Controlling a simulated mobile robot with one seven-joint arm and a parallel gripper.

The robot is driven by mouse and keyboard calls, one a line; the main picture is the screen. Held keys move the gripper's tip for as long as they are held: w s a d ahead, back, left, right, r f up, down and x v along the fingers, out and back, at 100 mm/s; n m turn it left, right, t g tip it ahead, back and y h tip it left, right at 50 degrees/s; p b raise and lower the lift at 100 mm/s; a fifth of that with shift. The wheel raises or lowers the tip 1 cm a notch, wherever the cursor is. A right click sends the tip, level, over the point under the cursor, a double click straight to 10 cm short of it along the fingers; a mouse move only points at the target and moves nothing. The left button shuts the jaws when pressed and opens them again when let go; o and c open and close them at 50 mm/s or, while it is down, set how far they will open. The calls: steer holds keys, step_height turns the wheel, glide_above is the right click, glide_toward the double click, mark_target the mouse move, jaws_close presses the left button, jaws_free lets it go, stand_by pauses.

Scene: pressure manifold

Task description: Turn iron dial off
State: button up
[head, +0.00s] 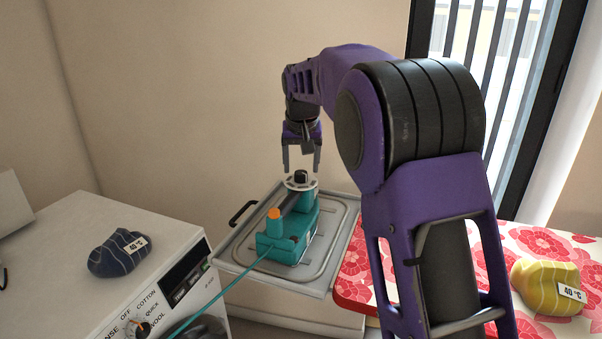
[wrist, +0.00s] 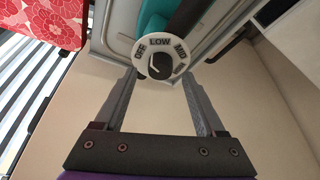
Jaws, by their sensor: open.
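The teal iron (head: 289,238) stands on a grey metal tray. Its round white dial (head: 301,184) with a dark knob is at the far end. My gripper (head: 302,169) points down just above the dial, open and empty. In the wrist view its fingertips (wrist: 158,76) lie on either side of the dial, apart from the knob.
The grey tray (head: 232,256) has a black handle. At the left a white washing machine (head: 60,240) carries a dark striped cloth bundle (head: 112,256). At the right a red floral board (head: 520,240) carries a yellow bundle (head: 545,287). A teal cord (head: 222,291) runs from the iron.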

steer(key=shift+x, duration=1.05)
jaws_close()
